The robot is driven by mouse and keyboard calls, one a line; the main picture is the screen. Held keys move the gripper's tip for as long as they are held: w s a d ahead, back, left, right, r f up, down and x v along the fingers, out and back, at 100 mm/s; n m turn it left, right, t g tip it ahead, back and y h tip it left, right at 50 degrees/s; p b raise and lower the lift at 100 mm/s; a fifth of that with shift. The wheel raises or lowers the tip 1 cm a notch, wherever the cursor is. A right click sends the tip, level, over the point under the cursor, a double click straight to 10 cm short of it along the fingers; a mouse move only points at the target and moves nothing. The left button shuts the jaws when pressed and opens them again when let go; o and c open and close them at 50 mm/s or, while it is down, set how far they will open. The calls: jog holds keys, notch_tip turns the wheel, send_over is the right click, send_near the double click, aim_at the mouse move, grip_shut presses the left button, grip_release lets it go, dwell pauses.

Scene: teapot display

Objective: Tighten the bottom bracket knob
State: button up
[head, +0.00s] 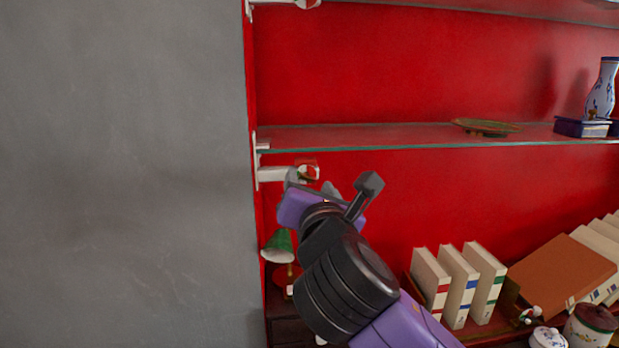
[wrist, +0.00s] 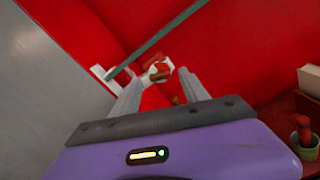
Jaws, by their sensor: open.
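The bottom bracket (head: 271,175) is white and juts from the left edge of the red alcove, just under the middle glass shelf. Its knob (head: 308,168), white with red and a little green, sits at the bracket's right end. My gripper (head: 311,184) is open just below and in front of the knob. In the wrist view, the knob (wrist: 159,71) shows between the tips of my two grey fingers (wrist: 160,80), with space on both sides. I cannot tell whether the fingers reach around it in depth. The bracket (wrist: 102,75) shows to its left.
The glass shelf (head: 370,136) lies close above, holding a plate (head: 486,127) and a vase (head: 602,90). Another bracket knob (head: 307,4) shows at the top. A grey wall (head: 120,170) borders the left.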

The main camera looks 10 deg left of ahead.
jog(key=shift+w+a, duration=0.2)
jog(key=shift+w, duration=0.4)
grip_shut()
